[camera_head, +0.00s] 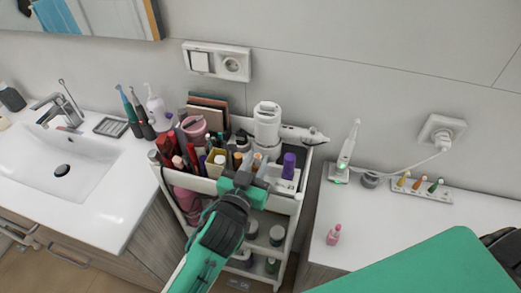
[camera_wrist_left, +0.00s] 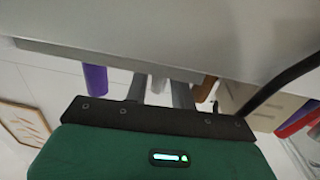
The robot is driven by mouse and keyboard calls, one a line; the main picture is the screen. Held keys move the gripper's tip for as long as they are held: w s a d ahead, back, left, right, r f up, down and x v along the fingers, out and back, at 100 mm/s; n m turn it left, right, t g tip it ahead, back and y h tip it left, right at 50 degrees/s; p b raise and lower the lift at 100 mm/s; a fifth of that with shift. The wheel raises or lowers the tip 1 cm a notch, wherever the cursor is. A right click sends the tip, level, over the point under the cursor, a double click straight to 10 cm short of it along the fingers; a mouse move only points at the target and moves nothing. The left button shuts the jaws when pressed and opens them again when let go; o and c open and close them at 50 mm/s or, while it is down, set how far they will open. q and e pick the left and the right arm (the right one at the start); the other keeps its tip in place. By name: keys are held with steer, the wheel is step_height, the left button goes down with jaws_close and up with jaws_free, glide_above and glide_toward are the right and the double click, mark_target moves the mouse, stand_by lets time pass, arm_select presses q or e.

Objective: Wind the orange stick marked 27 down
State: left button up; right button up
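A small orange-topped stick (camera_head: 257,158) stands in the top tray of the cart, just beyond my left gripper (camera_head: 256,169). The number 27 cannot be read. My left gripper is at the tray's front part, with its fingers pointing into it. In the left wrist view its two grey fingers (camera_wrist_left: 160,92) are apart, with a pale upright piece between or behind them; I cannot tell if they touch it. An orange-brown stick (camera_wrist_left: 207,88) shows there just right of the fingers; I cannot tell if it is the same stick. My right gripper is not seen.
The white cart's tray rim (camera_head: 204,186) encloses crowded cosmetics. A purple bottle (camera_head: 288,166) stands right of the gripper, and a white device (camera_head: 267,125) behind it. A pink bottle (camera_head: 333,235) stands on the right counter. The sink (camera_head: 60,160) is at left.

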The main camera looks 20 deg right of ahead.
arm_select(q)
steer(key=shift+x, duration=1.5)
jaws_close()
steer(key=shift+r+m+g+h+p, duration=0.1)
steer(key=shift+m+g+h+p, duration=0.2)
steer(key=shift+p, duration=0.5)
steer(key=shift+h, duration=0.3)
steer(key=shift+s, duration=0.1)
